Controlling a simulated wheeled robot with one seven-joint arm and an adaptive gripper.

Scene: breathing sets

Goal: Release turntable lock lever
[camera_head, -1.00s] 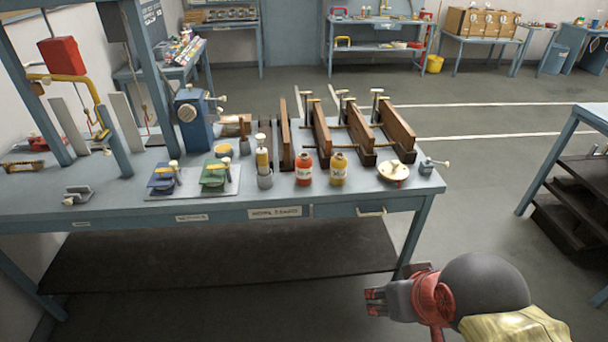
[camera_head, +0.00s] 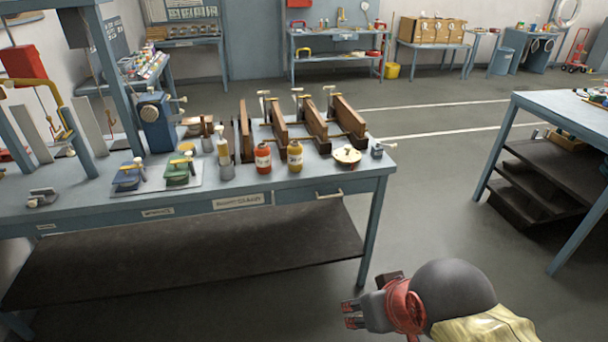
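A small round cream turntable-like disc (camera_head: 346,155) with a dark knob sits on the bench's right end. Beside it, at the corner, is a small grey fitting with a pale-knobbed lever (camera_head: 383,149). No label shows which part is the turntable lock lever. My gripper (camera_head: 350,314) is low in the picture, in front of the bench's right end and well apart from both parts. Its fingers point left with a small gap between the tips; it looks open and empty.
The blue workbench (camera_head: 290,197) carries red (camera_head: 263,158) and yellow (camera_head: 295,156) bottles, wooden clamp-like frames (camera_head: 313,124) and a blue machine (camera_head: 156,122). Another table (camera_head: 545,105) with a step-like shelf stands at right. Open floor lies between them.

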